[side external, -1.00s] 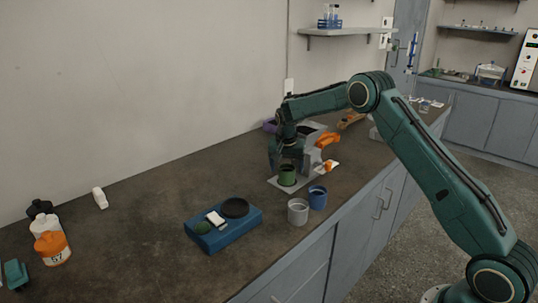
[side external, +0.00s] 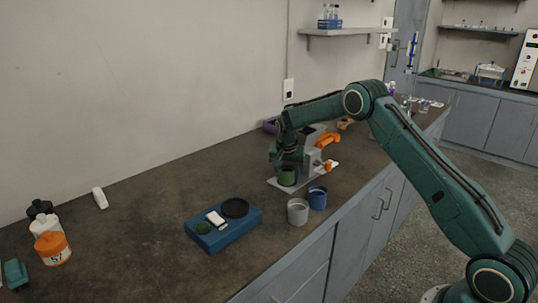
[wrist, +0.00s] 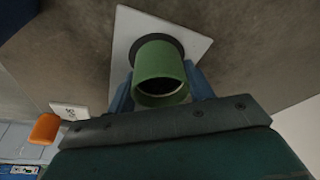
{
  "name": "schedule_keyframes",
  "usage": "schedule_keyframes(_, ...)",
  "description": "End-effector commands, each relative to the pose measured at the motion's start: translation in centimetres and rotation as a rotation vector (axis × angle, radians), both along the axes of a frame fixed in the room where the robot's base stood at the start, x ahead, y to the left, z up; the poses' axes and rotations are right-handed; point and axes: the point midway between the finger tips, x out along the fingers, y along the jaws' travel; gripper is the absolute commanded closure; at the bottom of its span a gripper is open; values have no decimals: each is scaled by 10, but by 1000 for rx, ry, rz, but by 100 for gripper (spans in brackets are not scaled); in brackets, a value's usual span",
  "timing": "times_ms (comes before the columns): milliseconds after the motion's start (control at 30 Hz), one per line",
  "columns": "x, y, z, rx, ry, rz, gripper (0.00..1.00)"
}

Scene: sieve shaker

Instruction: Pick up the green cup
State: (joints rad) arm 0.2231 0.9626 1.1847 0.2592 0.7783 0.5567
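The green cup (side external: 287,176) stands upright on the light plate (side external: 318,178) of the grey and orange machine. In the wrist view the cup (wrist: 160,72) stands on a dark round pad, its open mouth facing the camera. My gripper (side external: 286,166) is lowered over the cup, pointing down. In the wrist view its two bluish fingers (wrist: 161,90) are apart, one on each side of the cup. I cannot see clearly whether they touch its wall.
A grey cup (side external: 298,211) and a blue cup (side external: 317,198) stand just in front of the plate. The machine's grey body with an orange part (side external: 328,139) rises close behind my gripper. A blue box (side external: 222,230) with a dark disc lies left. The counter's left middle is clear.

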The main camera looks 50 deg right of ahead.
Motion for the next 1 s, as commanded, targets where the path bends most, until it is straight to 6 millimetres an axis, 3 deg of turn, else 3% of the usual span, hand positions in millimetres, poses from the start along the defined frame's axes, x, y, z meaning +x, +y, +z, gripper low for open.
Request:
schedule_keyframes(33, 0, 0, 0, 0, 0, 0, 59)
schedule_keyframes(100, 0, 0, 0, 0, 0, 0, 73)
schedule_keyframes(167, 0, 0, 0, -1, -1, 0, 77)
schedule_keyframes(467, 0, 0, 3, -1, -1, 0, 77)
schedule_keyframes(667, 0, 0, 14, -2, -2, 0, 77)
schedule_keyframes(1000, -23, 7, 13, -1, 1, 1, 77)
